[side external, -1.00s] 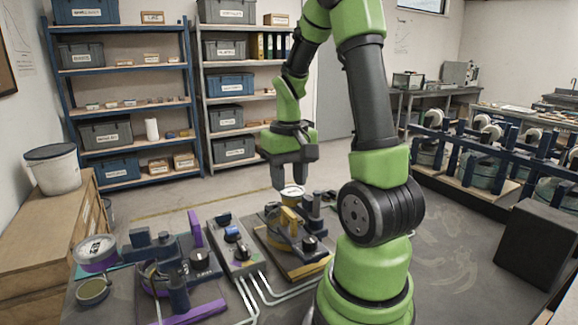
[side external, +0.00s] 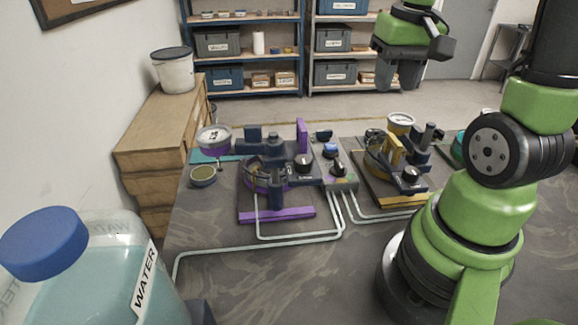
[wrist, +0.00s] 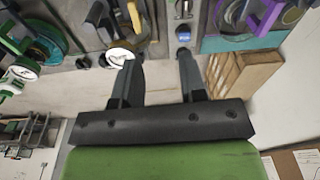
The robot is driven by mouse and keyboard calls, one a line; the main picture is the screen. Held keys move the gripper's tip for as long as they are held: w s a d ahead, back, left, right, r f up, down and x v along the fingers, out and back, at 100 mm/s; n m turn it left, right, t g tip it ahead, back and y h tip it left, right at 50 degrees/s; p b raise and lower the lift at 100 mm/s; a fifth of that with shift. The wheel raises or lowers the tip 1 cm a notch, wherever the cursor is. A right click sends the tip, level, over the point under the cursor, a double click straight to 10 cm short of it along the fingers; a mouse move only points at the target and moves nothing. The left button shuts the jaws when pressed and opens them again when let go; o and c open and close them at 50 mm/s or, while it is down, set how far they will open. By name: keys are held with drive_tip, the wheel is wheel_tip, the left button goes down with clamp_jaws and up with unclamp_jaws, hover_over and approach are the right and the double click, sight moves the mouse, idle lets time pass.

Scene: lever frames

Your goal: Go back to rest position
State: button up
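My gripper (side external: 399,78) hangs at the upper right of the side view, above and behind the yellow lever frame (side external: 383,190). Its two fingers point down, with a clear gap and nothing between them. In the wrist view, my gripper (wrist: 158,58) also shows its fingers apart and empty. The purple lever frame (side external: 277,213) stands on the table to the left, with an upright purple lever (side external: 302,135). The yellow frame has a yellow lever (side external: 396,151). A control box (side external: 331,163) with knobs stands between the frames. My gripper touches none of them.
A large water jug (side external: 85,270) with a blue cap stands at the front left. Pale pipes (side external: 260,246) run over the table (side external: 300,285). Shelves line the back. The table front is largely clear.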

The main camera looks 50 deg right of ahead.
drive_tip(key=s+a+r+n+t+y, duration=0.1)
drive_tip(key=a+r+n+t, duration=0.1)
drive_tip(key=a, duration=0.6)
drive_tip(key=s+a+r+n+t+y, duration=0.1)
drive_tip(key=a+r+t, duration=0.3)
drive_tip(key=a, duration=0.4)
drive_tip(key=shift+s+a+r+n, duration=0.25)
drive_tip(key=shift+s+r+n, duration=0.1)
drive_tip(key=shift+s+n, duration=0.25)
